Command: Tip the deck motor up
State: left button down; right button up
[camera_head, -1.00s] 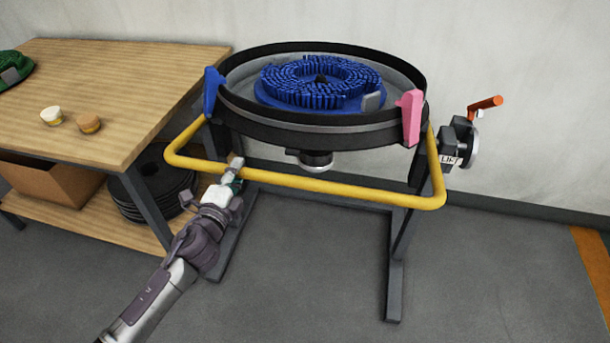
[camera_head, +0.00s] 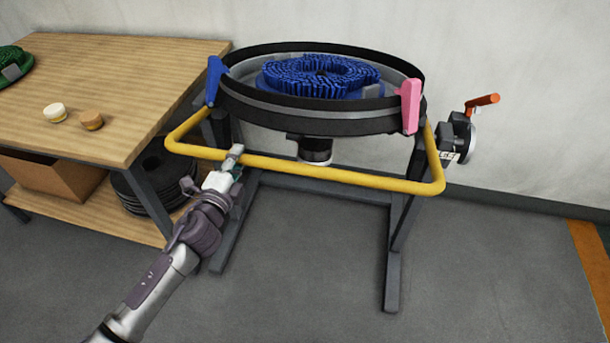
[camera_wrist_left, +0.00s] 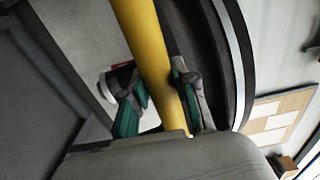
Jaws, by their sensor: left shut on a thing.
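The deck (camera_head: 300,118) is a round black ring on a dark stand, with a blue bristle brush (camera_head: 322,75) inside it. The motor (camera_head: 316,149) hangs under the deck. A yellow bar (camera_head: 330,174) runs along the deck's near side. A blue tab (camera_head: 214,79) and a pink tab (camera_head: 411,104) sit on the rim. My left gripper (camera_head: 232,160) is shut on the yellow bar near its left end. In the left wrist view, the bar (camera_wrist_left: 147,48) passes between the two fingers (camera_wrist_left: 160,100). My right gripper is out of view.
A crank with an orange handle (camera_head: 484,100) is at the stand's right. A wooden workbench (camera_head: 130,85) stands at left, with two small round pieces, a green brush (camera_head: 14,68), a cardboard box (camera_head: 55,178) and black discs (camera_head: 140,188) below. Floor is clear in front.

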aim_at(244, 89)
pick_arm(q)
jog(key=w+r+p, duration=0.1)
jog(key=r+p, duration=0.1)
jog(key=w+r+p, duration=0.1)
jog(key=r+p, duration=0.1)
jog(key=w+d+r+p, duration=0.1)
jog(key=r+p, duration=0.1)
jog(key=r, duration=0.1)
jog(key=shift+f, duration=0.1)
jog(key=w+r+p, duration=0.2)
jog(key=r, duration=0.1)
jog(key=w+d+r+p, duration=0.1)
jog(key=r, duration=0.1)
jog(key=shift+w+r+p, duration=0.15)
jog(key=shift+w+p, duration=0.1)
jog(key=shift+p, duration=0.05)
jog(key=shift+w+d+r, duration=0.2)
jog(key=shift+w, duration=0.2)
jog(key=shift+r, duration=0.1)
